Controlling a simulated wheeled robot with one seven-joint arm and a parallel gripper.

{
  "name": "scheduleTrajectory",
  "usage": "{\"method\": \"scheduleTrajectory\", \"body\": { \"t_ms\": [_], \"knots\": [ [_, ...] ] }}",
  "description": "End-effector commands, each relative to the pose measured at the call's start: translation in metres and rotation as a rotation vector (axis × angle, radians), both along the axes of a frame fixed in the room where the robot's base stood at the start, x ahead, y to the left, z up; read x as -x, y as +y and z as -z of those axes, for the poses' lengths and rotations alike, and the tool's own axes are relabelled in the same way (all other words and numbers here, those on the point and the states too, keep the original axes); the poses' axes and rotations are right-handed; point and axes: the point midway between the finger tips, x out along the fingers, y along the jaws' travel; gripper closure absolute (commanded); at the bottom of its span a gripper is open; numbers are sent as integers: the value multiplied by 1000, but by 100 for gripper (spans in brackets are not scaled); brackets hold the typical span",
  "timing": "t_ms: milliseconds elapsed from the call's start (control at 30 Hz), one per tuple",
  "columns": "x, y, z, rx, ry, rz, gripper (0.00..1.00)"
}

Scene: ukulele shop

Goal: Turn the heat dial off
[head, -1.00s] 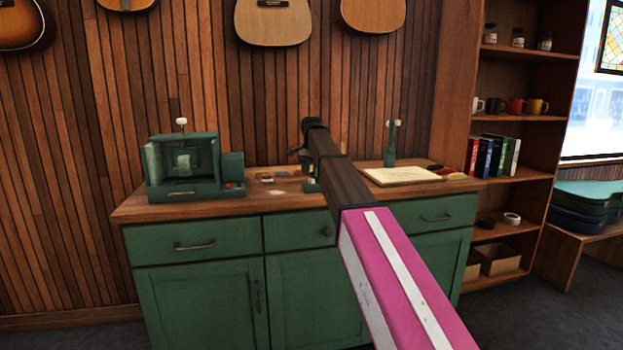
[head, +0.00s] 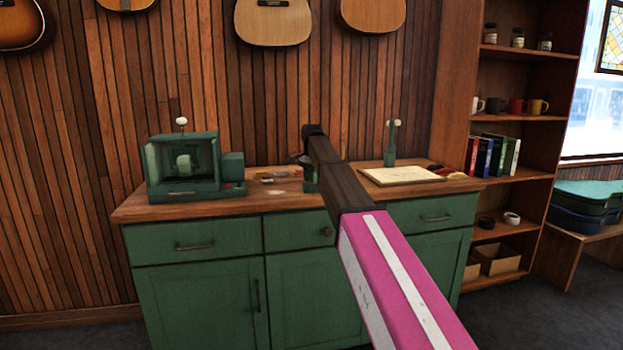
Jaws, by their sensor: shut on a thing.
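My gripper (head: 302,158) is at the far end of my arm, over the back of the counter. It is mostly hidden behind my own dark arm link, and only a small dark part shows at its left. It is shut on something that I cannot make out. A small green device (head: 311,187) stands on the counter just below it, partly covered by my arm. I cannot make out a heat dial on it. A green boxy machine (head: 190,188) stands at the left of the counter, with a small red spot at its lower right, apart from my gripper.
The wooden counter top (head: 150,208) bears small loose items (head: 281,176) left of my arm. Guitars (head: 273,22) hang above on the wall. A shelf unit (head: 520,60) is at right.

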Motion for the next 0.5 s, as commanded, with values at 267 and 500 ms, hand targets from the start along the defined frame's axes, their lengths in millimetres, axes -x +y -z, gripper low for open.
{"method": "scheduleTrajectory", "body": {
  "t_ms": [267, 500],
  "knots": [
    [0, 0, 0, 0, 0, -104, 95],
    [0, 0, 0, 0, 0, -299, 95]
  ]
}}
